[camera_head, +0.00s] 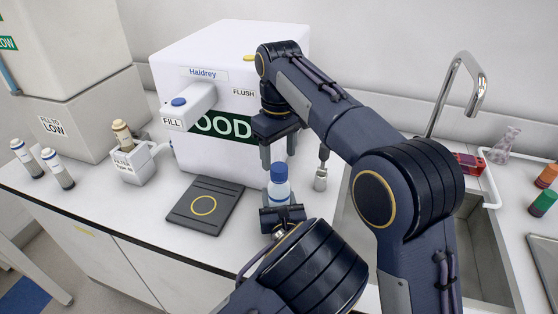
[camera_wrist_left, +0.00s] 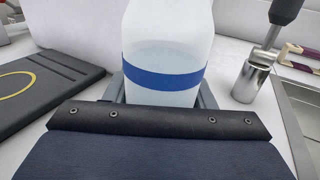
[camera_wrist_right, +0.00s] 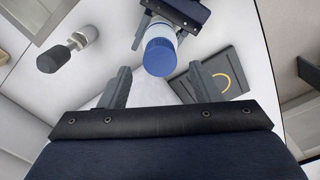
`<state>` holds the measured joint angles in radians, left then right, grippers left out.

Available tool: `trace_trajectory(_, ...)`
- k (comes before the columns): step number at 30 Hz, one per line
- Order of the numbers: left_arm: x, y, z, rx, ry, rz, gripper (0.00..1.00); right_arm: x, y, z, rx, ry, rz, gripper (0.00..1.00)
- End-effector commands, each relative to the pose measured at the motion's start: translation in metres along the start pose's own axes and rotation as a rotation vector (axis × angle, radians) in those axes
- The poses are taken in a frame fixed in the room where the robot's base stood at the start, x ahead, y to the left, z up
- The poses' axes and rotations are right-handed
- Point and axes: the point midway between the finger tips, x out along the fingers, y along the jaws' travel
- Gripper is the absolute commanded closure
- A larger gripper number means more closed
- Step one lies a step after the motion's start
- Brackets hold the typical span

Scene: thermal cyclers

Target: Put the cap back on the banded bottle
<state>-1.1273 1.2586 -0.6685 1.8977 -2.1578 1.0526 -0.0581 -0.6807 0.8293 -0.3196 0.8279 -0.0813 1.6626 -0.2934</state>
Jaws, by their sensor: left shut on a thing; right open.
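The banded bottle (camera_head: 279,192) is a pale bottle standing upright in front of the white machine. Its blue band (camera_wrist_left: 165,79) shows in the left wrist view, where the bottle's top is cut off. My left gripper (camera_head: 282,214) is shut on the bottle's lower body, a finger on each side. The blue cap (camera_head: 279,172) sits on top of the bottle; how tightly it is seated I cannot tell. My right gripper (camera_head: 278,152) is open just above the cap. In the right wrist view the cap (camera_wrist_right: 160,57) appears between the two spread fingertips, slightly beyond them.
A dark pad (camera_head: 180,212) with a yellow ring lies left of the bottle. A small metal cylinder (camera_head: 320,181) stands to its right, near the sink (camera_head: 480,225). The white machine (camera_head: 190,148) is close behind. Two vials and a holder stand at far left.

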Motion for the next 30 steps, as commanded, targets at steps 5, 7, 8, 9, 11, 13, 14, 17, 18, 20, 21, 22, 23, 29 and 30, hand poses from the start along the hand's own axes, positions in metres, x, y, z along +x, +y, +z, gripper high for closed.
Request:
trace_trajectory(5, 0.000, 0.000, 0.000, 0.000, -0.001, 0.000, 1.00, -0.002, 0.000, 0.000, 0.000, -0.002, 0.000, 0.42)
trace_trajectory(7, 0.000, 0.000, 0.000, 0.000, 0.000, 0.000, 1.00, -0.002, 0.000, 0.000, 0.000, -0.002, 0.000, 0.42)
trace_trajectory(8, 0.000, 0.000, 0.000, 0.000, 0.000, 0.000, 1.00, -0.002, 0.000, 0.000, 0.000, -0.002, 0.000, 0.44)
trace_trajectory(9, 0.000, 0.000, 0.000, 0.000, -0.001, 0.000, 1.00, -0.002, 0.000, 0.000, -0.002, -0.002, 0.000, 0.46)
trace_trajectory(11, 0.000, 0.000, 0.000, 0.000, 0.000, 0.000, 1.00, -0.003, 0.000, 0.000, -0.019, -0.002, 0.000, 0.46)
trace_trajectory(13, 0.000, 0.000, 0.000, 0.000, 0.000, 0.000, 1.00, -0.005, 0.000, 0.000, -0.078, -0.002, 0.001, 0.46)
trace_trajectory(14, 0.000, 0.000, 0.000, 0.000, 0.000, 0.000, 1.00, -0.006, 0.000, 0.000, -0.117, -0.002, 0.001, 0.46)
trace_trajectory(17, 0.000, 0.000, 0.000, 0.000, 0.000, 0.000, 1.00, -0.013, -0.001, -0.001, -0.295, -0.002, 0.000, 0.46)
trace_trajectory(18, 0.000, 0.000, 0.000, 0.000, 0.000, 0.000, 1.00, -0.016, 0.000, -0.001, -0.377, -0.001, 0.000, 0.46)
trace_trajectory(20, 0.000, 0.000, 0.000, 0.000, 0.000, 0.000, 1.00, -0.021, -0.001, -0.001, -0.498, -0.002, -0.001, 0.46)
trace_trajectory(21, 0.000, 0.000, 0.000, 0.000, 0.000, 0.000, 1.00, -0.024, -0.001, -0.001, -0.574, -0.001, 0.000, 0.46)
trace_trajectory(22, 0.000, 0.000, 0.000, 0.000, 0.000, 0.000, 1.00, -0.026, -0.001, -0.001, -0.628, -0.001, -0.001, 0.46)
trace_trajectory(23, 0.000, 0.000, 0.000, 0.000, 0.000, 0.000, 1.00, -0.028, 0.000, -0.001, -0.676, -0.002, -0.002, 0.46)
trace_trajectory(29, 0.000, 0.000, 0.000, 0.000, 0.000, 0.000, 1.00, -0.036, 0.000, 0.000, -0.888, -0.002, -0.002, 0.46)
trace_trajectory(30, 0.000, 0.000, 0.000, 0.000, 0.000, 0.000, 1.00, -0.036, 0.000, 0.000, -0.905, -0.002, -0.002, 0.46)
